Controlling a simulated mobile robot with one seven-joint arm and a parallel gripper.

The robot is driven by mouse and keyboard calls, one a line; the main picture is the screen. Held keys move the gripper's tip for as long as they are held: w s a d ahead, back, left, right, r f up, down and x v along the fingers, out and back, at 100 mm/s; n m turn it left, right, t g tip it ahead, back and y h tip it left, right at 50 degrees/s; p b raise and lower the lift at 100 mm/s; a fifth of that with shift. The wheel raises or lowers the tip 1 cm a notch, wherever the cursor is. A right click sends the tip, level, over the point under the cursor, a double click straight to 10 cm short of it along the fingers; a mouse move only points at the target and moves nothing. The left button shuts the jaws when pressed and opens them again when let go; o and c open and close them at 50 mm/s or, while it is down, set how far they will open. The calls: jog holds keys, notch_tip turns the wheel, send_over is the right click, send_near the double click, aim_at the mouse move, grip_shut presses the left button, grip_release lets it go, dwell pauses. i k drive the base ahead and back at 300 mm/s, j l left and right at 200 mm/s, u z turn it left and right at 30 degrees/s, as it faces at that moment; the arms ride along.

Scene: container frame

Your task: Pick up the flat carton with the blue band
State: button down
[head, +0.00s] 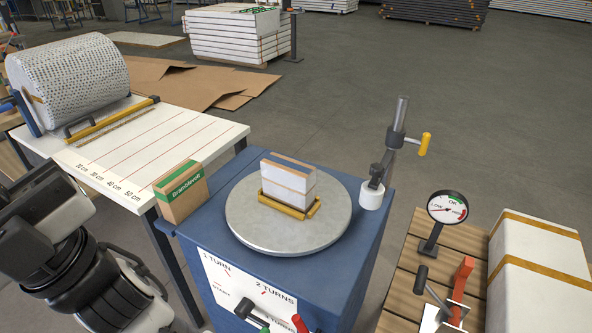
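A white carton block (288,184) stands in a yellow holder (289,207) on the round grey turntable (245,226). Its top shows a brown strip and a blue strip, and a thin brown line crosses its side; I cannot tell whether it is one carton or several together. A brown carton with a green band (182,192), lettered in white, stands upright at the left edge of the blue cabinet. Only black and white links of my arm show at the lower left. My gripper's fingertips are not in view.
The blue cabinet (350,225) has a dial panel and handle in front. A grey post with a yellow knob (424,144) rises behind the turntable's right side. A marked table with a bubble-wrap roll (70,80) is left; a gauge (447,207) and white carton (540,270) are right.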

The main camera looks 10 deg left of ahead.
aim_at(290, 183)
jog(key=i+l+u, duration=0.15)
jog(key=i+u, duration=0.15)
jog(key=u, duration=0.15)
jog(key=i+l+u, duration=0.2)
jog(key=u, duration=0.25)
jog(key=i, duration=0.1)
